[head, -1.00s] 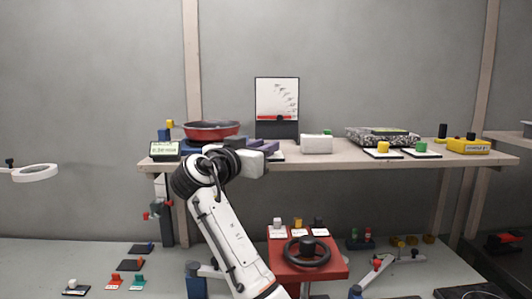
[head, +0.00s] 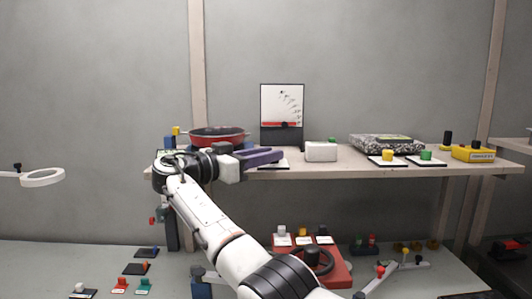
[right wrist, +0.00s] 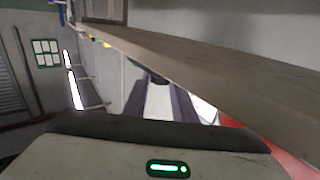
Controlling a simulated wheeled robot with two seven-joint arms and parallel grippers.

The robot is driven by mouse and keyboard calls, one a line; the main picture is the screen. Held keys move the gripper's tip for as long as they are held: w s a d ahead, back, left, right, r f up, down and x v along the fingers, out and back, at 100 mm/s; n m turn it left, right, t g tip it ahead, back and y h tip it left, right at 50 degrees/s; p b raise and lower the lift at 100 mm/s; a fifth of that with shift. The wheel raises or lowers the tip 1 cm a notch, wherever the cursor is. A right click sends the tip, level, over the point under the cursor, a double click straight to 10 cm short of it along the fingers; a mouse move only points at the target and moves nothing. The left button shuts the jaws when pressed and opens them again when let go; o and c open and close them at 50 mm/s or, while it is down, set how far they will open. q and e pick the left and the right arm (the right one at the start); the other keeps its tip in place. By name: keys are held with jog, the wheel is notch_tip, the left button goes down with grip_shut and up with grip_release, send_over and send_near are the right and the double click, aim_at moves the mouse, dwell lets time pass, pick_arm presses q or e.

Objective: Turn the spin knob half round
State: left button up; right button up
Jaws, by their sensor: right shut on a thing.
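My right gripper (head: 264,158) reaches along the front of the shelf with its purple fingers pointing right. It is shut, and its fingers hide nearly all of what they hold, which sits at a white base plate (head: 284,165) on the shelf; I take it to be the spin knob. In the right wrist view the two purple fingers (right wrist: 166,100) run forward to a dark part between their tips, under the shelf-coloured edge. The knob's turn angle cannot be seen. My left gripper is not in view.
The wooden shelf (head: 350,168) carries a red pan (head: 217,134), a dial board (head: 282,105), a white box (head: 321,151), and yellow (head: 387,154) and green (head: 426,155) knobs. Below stands a red stand (head: 336,272) with a dark wheel. Wall space above is free.

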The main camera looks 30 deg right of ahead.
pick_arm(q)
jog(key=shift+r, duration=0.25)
pick_arm(e)
jog(key=shift+f+m+g, duration=0.15)
jog(key=shift+m+g, duration=0.15)
jog(key=shift+g, duration=0.1)
jog(key=o, duration=1)
jog(key=shift+d, duration=0.15)
jog(key=shift+o, duration=0.2)
